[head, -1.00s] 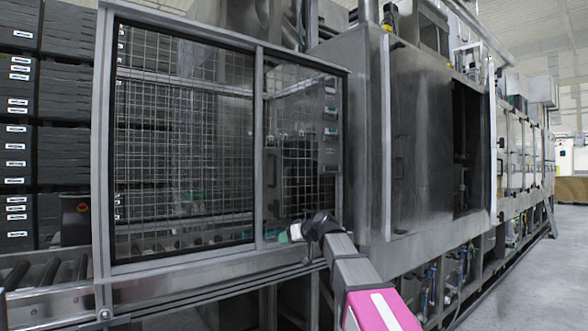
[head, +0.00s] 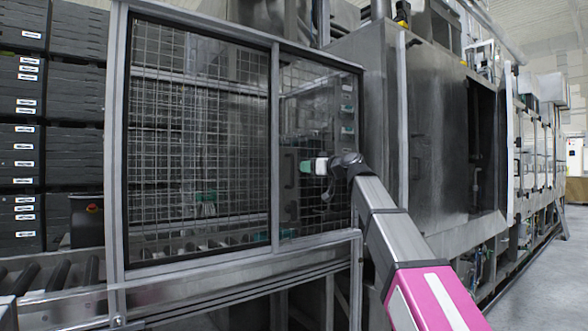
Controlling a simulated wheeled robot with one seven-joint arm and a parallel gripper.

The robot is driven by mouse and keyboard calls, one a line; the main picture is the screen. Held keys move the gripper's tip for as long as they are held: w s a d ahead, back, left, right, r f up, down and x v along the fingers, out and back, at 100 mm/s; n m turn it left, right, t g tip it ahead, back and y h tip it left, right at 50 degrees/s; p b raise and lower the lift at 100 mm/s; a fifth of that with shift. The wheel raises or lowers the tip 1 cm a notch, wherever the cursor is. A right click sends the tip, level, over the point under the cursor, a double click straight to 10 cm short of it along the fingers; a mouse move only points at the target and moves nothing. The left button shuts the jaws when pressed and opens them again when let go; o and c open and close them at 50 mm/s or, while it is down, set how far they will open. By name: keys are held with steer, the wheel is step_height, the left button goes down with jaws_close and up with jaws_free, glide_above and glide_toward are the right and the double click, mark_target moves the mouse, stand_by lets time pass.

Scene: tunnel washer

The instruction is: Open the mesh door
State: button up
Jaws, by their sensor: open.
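The mesh door (head: 318,115) is the narrower framed wire panel at the right of the mesh guard in the head view. It looks shut, in line with the wider mesh panel (head: 199,130) to its left. A dark D-shaped handle (head: 289,163) shows near its left edge, beside the grey upright. My gripper (head: 327,187) is in front of the door's right half, at about handle height and right of the handle. It is open with nothing seen between its dark fingers. Its wrist and a white and green part cover some of the mesh.
A large steel cabinet (head: 440,140) stands right of the door. Roller conveyor (head: 60,278) runs at lower left, with stacked dark crates (head: 30,110) behind. A metal rail (head: 230,280) runs below the panels. Open floor (head: 545,290) lies at far right.

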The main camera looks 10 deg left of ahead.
glide_above(292, 183)
steer(key=shift+w, duration=0.45)
steer(key=shift+c, duration=0.3)
steer(key=shift+s, duration=0.1)
jaws_close()
